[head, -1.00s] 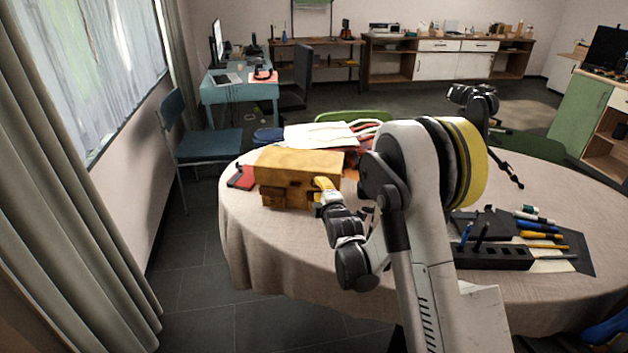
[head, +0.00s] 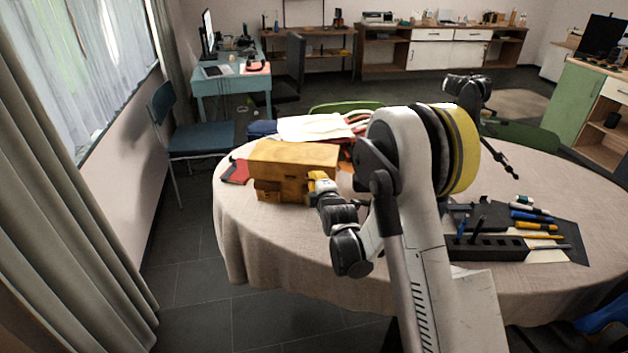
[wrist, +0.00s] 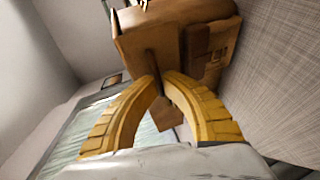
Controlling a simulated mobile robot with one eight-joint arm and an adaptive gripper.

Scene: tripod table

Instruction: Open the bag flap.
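The bag (head: 292,158) is a boxy tan-brown leather bag with small pockets on its front, standing on the near left part of the round table. My gripper (head: 318,182) is at the right end of its front. In the wrist view, the two curved yellow fingers of my gripper (wrist: 159,78) nearly meet at the tips. A thin brown piece that looks like the edge of the bag flap (wrist: 166,112) runs between them and shows below the tips. The bag's body (wrist: 175,30) is just beyond. The exact contact is partly hidden by the fingers.
The cloth-covered table (head: 290,240) also holds a red item (head: 235,171) left of the bag and white papers (head: 308,128) behind it. A black pen organizer (head: 490,247) and several pens are at the right. A blue chair (head: 200,138) stands beyond the table's left edge.

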